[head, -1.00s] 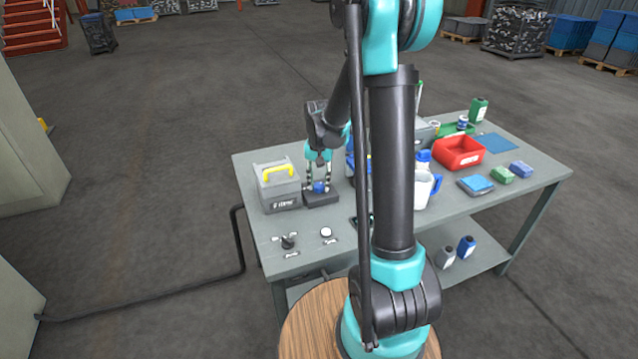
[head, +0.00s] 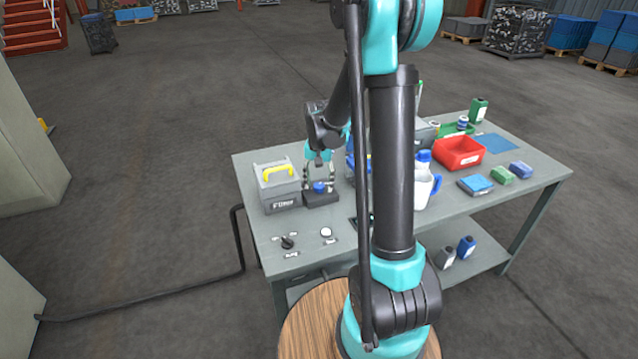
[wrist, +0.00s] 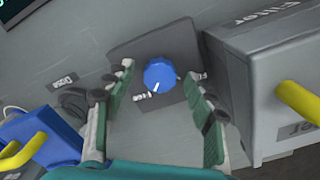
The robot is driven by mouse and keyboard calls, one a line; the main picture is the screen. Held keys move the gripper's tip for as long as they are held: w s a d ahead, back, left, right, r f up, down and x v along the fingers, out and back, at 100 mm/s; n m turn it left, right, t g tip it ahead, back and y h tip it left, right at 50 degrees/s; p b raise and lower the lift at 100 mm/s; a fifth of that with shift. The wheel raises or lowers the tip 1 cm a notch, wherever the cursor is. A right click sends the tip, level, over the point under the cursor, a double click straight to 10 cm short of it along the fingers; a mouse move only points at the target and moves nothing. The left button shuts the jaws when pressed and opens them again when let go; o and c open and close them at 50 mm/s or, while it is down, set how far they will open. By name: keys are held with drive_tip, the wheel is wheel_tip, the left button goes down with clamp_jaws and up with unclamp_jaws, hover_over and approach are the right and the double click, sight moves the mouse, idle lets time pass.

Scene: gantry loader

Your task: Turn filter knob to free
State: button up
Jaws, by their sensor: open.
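The blue round filter knob (wrist: 161,75) sits on a dark square plate (wrist: 125,53) on the grey table, beside the grey box marked Filter. Its white pointer line faces down and slightly left in the wrist view, near a small label (wrist: 142,96) too blurred to read. A second label at the plate's right is partly hidden by a finger. My gripper (wrist: 160,82) is open, with one finger on each side of the knob and visible gaps between. In the head view, my gripper (head: 319,178) is over the knob (head: 320,187).
The grey box (head: 279,187) with a yellow handle stands close on the left. A blue item with a yellow part (wrist: 38,140) is near the other finger. A black selector (head: 287,242) and white button (head: 326,232) are at the table's front. A red bin (head: 458,152) stands right.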

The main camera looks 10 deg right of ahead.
sight(319, 185)
wheel_tip(319, 185, up, 12)
idle(0.6)
drive_tip(key=s+d+f+n+t, duration=0.1)
drive_tip(key=s+f, duration=0.2)
drive_tip(key=s, duration=0.4)
drive_tip(key=s+d+f+n+t, duration=0.1)
drive_tip(key=s+f+n, duration=0.1)
drive_tip(key=s, duration=0.5)
drive_tip(key=s+d+f+n+t, duration=0.1)
drive_tip(key=s+f, duration=0.3)
drive_tip(key=s, duration=0.4)
drive_tip(key=shift+s+d+f+n+t, duration=0.1)
drive_tip(key=shift+d+f+n+t, duration=0.25)
drive_tip(key=shift+d+t, duration=0.25)
drive_tip(key=shift+c, duration=0.3)
